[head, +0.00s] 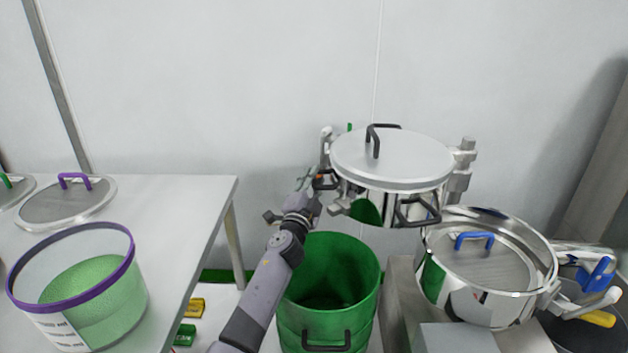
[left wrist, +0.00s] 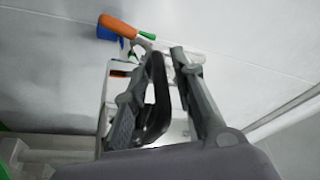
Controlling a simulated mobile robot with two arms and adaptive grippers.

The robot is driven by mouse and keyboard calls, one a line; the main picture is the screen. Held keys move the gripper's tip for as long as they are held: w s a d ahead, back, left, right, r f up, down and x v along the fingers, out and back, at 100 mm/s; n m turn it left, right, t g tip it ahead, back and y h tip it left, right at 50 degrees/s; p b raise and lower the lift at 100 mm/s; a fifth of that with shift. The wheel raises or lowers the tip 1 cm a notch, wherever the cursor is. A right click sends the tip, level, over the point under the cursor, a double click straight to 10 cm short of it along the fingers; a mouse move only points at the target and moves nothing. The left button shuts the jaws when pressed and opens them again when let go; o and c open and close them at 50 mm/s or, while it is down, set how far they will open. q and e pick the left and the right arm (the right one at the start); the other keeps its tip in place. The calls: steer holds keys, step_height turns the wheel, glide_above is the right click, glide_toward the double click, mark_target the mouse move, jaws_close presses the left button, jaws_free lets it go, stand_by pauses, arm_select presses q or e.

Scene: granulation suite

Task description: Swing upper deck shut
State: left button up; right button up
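The upper deck (head: 392,160) is a round steel drum with a flat lid and black handles. It is swung out to the left of the lower deck (head: 490,275), an open steel bowl with a mesh and blue handle. My left gripper (head: 318,183) is at the deck's left side, by a black side handle. In the left wrist view, the black handle (left wrist: 156,100) stands between my left gripper's fingers (left wrist: 158,75). It lies close to the left finger, with a gap to the right finger. My right gripper is out of view.
A green bin (head: 328,285) stands below the upper deck. A white table (head: 180,215) at left holds a purple-rimmed tub (head: 75,285) and mesh discs (head: 68,202). Blue and yellow handled clamps (head: 595,280) sit right of the lower deck.

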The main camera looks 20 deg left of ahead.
arm_select(q)
jaws_close()
steer(key=shift+s+f, duration=0.1)
stand_by(0.7)
